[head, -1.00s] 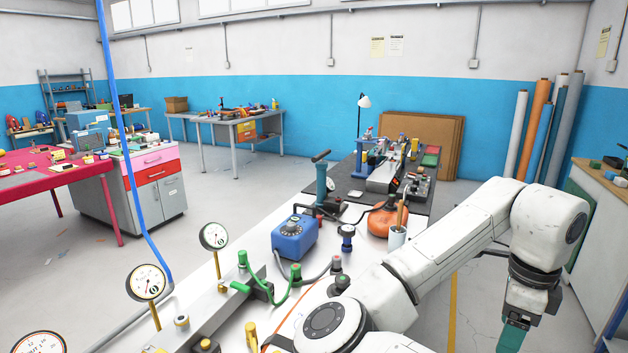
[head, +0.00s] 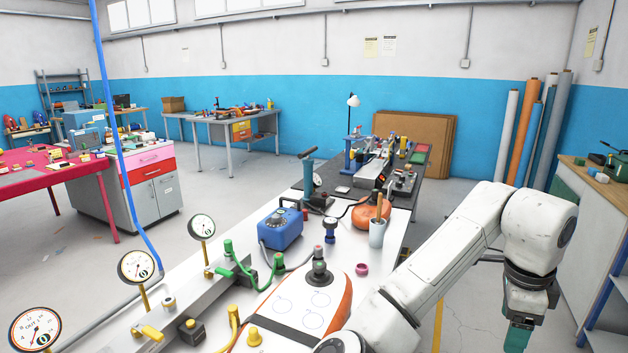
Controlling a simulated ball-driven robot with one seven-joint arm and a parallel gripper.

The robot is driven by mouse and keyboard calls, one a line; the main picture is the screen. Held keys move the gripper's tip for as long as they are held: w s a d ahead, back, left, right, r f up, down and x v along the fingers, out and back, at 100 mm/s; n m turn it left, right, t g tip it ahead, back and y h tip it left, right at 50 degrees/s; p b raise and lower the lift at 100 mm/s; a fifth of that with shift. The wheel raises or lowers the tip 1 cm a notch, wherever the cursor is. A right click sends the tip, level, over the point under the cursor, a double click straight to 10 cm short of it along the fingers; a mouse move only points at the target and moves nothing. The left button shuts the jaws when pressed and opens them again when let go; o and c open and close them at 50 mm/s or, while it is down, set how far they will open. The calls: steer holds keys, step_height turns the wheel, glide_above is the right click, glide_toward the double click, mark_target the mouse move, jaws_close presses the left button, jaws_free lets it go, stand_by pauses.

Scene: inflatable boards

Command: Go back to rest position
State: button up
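My white arm reaches from the bottom middle of the head view up to the right, then bends down at its wrist. My gripper (head: 518,338) hangs pointing down at the lower right, a green part below a dark wrist. Its fingertips lie at or below the picture's bottom edge, so I cannot see whether it is open or shut. No held object shows. The gripper is off to the right of the white workbench (head: 392,240), over the floor.
A side counter (head: 588,180) and a blue rack (head: 606,310) stand at the right. Floor is open at the left.

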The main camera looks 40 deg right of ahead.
steer(key=w+a+f+n+t+h, duration=0.1)
steer(key=w+a+f+n+h, duration=0.2)
steer(key=f+n, duration=0.5)
steer(key=w+a+f+n+t+h, duration=0.1)
steer(key=w+a+f+n, duration=0.3)
steer(key=n, duration=0.8)
steer(key=s+a+f+n+y, duration=0.2)
steer(key=a+f+n, duration=0.3)
steer(key=a, duration=0.5)
steer(key=s+a+f+n+y, duration=0.3)
steer(key=s+a+f+n, duration=0.2)
steer(key=a+f, duration=0.4)
steer(key=shift+a+f+n+y, duration=0.25)
steer(key=shift+a+n, duration=0.25)
steer(key=shift+n, duration=0.3)
